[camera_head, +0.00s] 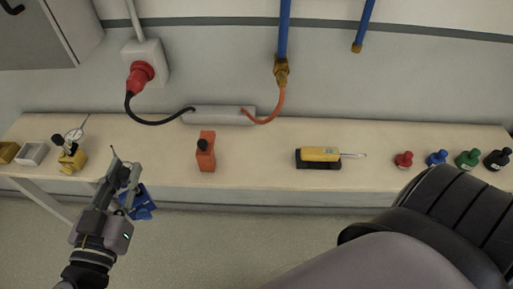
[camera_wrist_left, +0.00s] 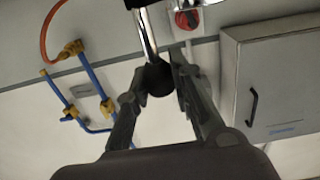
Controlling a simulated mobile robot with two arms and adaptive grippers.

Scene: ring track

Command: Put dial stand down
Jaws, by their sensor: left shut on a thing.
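My left gripper (camera_head: 126,176) is shut on the dial stand, whose blue base (camera_head: 140,204) shows beside and below the fingers in the head view. It is held in front of the bench's front edge, apart from the bench top. In the left wrist view, the gripper (camera_wrist_left: 165,82) has its fingers on either side of the stand's black knob (camera_wrist_left: 158,79), and a chrome rod (camera_wrist_left: 147,35) rises from there. Much of the stand is hidden by the gripper. My right gripper is not in view.
The long bench (camera_head: 260,174) carries a yellow stand with a dial (camera_head: 72,158), a grey tray (camera_head: 33,154), an orange block with a black knob (camera_head: 206,160), a yellow tool (camera_head: 320,154) and several coloured knobbed pieces (camera_head: 403,160). Bench top is free between the yellow stand and orange block.

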